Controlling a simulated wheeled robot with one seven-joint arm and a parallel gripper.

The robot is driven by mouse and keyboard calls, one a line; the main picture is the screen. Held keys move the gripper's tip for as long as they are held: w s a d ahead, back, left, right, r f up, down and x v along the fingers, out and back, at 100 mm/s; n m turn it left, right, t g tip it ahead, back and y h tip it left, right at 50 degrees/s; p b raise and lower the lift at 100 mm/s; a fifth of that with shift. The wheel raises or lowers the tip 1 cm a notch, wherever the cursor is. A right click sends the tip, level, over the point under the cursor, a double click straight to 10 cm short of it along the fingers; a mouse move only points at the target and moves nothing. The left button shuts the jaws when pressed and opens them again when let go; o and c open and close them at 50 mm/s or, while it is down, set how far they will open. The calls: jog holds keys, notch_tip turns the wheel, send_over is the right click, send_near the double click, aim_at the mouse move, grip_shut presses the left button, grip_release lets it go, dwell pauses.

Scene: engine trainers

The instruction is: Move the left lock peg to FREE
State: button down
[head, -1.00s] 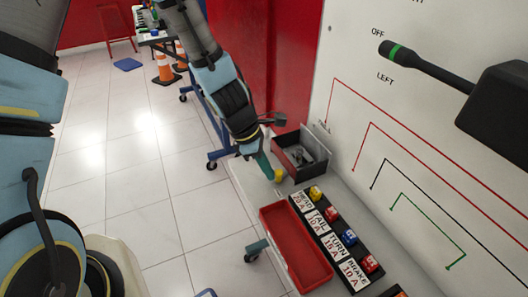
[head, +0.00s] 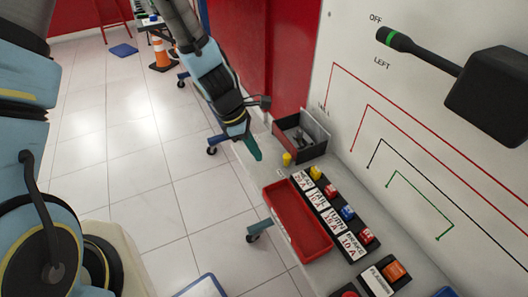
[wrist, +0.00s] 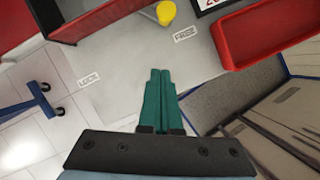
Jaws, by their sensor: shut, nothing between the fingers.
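The yellow lock peg (head: 287,159) stands on the grey ledge near the red tray. In the wrist view its yellow top (wrist: 165,13) is at the upper edge, close to the FREE label (wrist: 185,33) and far from the LOCK label (wrist: 88,78). My gripper (head: 255,155) has green fingers and is left of the peg, apart from it. In the wrist view the fingers (wrist: 159,75) are closed together over the bare ledge, with nothing between them and a clear gap to the peg.
A red tray (head: 268,197) and a row of labelled coloured fuses (head: 347,212) lie nearer on the ledge. A dark open box (head: 309,155) stands behind the peg. The white panel with the switch lever (head: 425,55) rises at right. Tiled floor is open at left.

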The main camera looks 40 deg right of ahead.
jog(key=s+v, duration=0.1)
jog(key=v, duration=0.8)
jog(key=shift+r, duration=0.4)
jog(key=shift+a, duration=0.2)
jog(key=w+a+r+m+t+y, duration=0.1)
jog(key=w+a+r+m, duration=0.3)
jog(key=a, duration=0.5)
jog(key=w+a+r+m+t, duration=0.1)
jog(key=w+a+t, duration=0.1)
jog(key=w+a, duration=0.5)
jog(key=a+r+m+y, duration=0.1)
jog(key=a+r+m, duration=0.1)
jog(key=a, duration=0.7)
jog(key=a+r+m+t+y, duration=0.1)
jog(key=a+m, duration=0.3)
jog(key=a, duration=0.4)
jog(key=shift+s+a+r, duration=0.4)
jog(key=shift+r, duration=0.1)
